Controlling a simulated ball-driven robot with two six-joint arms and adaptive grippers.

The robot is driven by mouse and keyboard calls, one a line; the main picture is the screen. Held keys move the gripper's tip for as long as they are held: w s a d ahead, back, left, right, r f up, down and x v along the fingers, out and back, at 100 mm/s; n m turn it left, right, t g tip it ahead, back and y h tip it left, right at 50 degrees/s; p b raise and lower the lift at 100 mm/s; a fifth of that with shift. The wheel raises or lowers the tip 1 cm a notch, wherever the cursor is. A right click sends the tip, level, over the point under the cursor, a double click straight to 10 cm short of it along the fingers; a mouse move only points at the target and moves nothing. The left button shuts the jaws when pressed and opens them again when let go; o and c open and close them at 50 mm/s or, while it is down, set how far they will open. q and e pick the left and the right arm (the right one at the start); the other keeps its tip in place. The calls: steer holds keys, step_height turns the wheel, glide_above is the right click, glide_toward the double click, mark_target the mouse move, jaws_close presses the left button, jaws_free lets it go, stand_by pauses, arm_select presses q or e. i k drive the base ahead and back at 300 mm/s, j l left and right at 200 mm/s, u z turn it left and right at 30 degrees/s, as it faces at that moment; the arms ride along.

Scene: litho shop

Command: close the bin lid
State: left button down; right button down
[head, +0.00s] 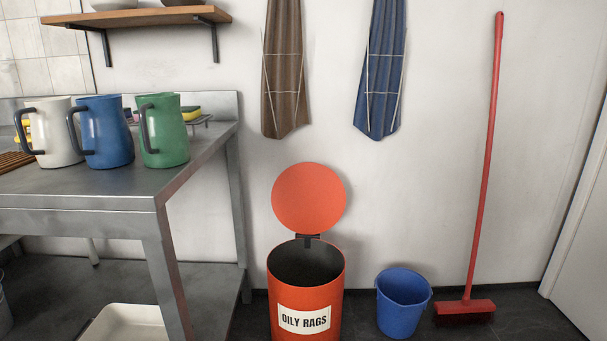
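The bin (334,285) is a red-orange cylinder with a white label reading "OILY RAGS". It stands on the dark floor against the wall, in the lower middle of the head view. Its round orange lid (309,198) stands up, tilted back on a dark hinge at the rear rim. The bin's mouth is uncovered and its dark inside looks empty as far as it shows. The bin's foot is cut off by the bottom edge of the view. Neither of my grippers is in view.
A steel table (110,188) with white, blue and green jugs stands left of the bin. A blue bucket (402,312) and a red broom (484,170) stand to its right. Brown (284,90) and blue (380,90) cloths hang above. A white tray (125,324) lies low left.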

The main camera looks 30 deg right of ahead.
mark_target(306, 199)
steer(key=i+l, duration=0.15)
steer(key=l, duration=0.3)
steer(key=i+l, duration=0.15)
steer(key=l, duration=0.25)
steer(key=i+l, duration=0.1)
steer(key=l, duration=0.35)
steer(key=i+l, duration=0.15)
steer(key=l, duration=0.25)
steer(key=i+l+u, duration=0.1)
steer(key=l, duration=0.35)
steer(key=i+l, duration=0.2)
steer(key=l, duration=0.2)
